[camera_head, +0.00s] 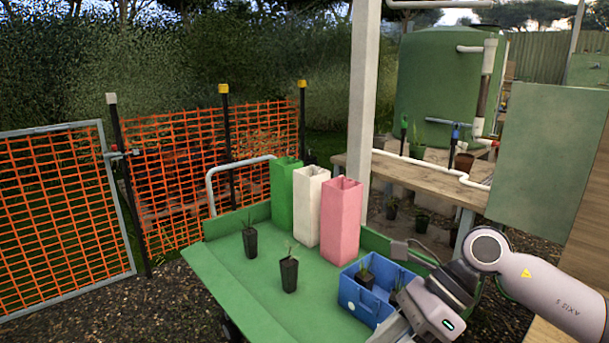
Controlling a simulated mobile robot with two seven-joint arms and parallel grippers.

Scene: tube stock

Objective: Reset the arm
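My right arm (550,290) comes in from the right and bends down over the right end of the green trolley bed (230,285). My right gripper (397,288) is at the right end of a blue crate (361,303), with its fingers spread apart. Nothing clear shows held between them, and the arm hides part of the crate's right end. A small dark pot with a seedling (365,279) stands in the crate. My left gripper and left arm are not in view.
A green (284,195), a white (308,210) and a pink square tube (340,222) stand on the trolley. Two black seedling pots (250,242) (289,275) stand before them. A white post (362,100) and a wooden bench (440,186) are behind.

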